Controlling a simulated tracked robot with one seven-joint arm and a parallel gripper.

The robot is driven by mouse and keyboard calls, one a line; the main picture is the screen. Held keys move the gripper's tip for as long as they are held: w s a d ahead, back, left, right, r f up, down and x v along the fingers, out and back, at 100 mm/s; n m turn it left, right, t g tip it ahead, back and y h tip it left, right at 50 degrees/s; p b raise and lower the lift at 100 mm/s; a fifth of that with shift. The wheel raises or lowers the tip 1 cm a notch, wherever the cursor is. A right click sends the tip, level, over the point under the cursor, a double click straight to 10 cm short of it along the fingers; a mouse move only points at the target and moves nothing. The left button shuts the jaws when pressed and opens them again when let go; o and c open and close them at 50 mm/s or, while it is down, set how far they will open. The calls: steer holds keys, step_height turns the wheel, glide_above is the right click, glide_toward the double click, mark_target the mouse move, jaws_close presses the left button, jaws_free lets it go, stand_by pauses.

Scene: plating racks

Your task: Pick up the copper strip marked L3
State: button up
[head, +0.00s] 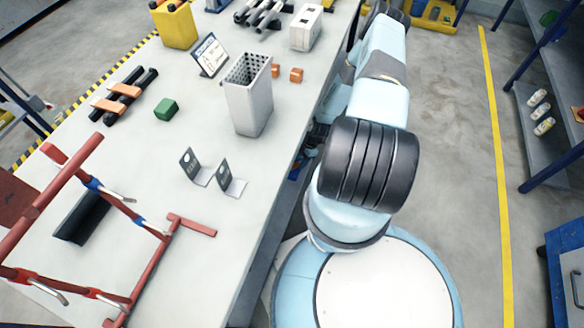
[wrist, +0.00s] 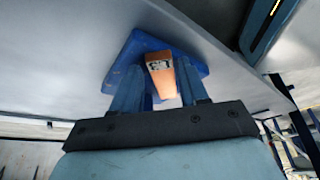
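My gripper (wrist: 161,88) shows in the wrist view with its two blue fingers apart. A darker blue piece (wrist: 142,45) lies behind the strip and fingertips. In the head view my gripper is mostly hidden by my arm, beside the table's right edge. Two copper strips (head: 108,105) (head: 126,90) lie across black bars on the table, their marks unreadable.
Blue-framed shelving (head: 555,120) stands right. The floor (head: 450,150) between is clear.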

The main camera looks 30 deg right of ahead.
steer(key=shift+s, duration=0.2)
jaws_close()
steer(key=shift+r, duration=0.1)
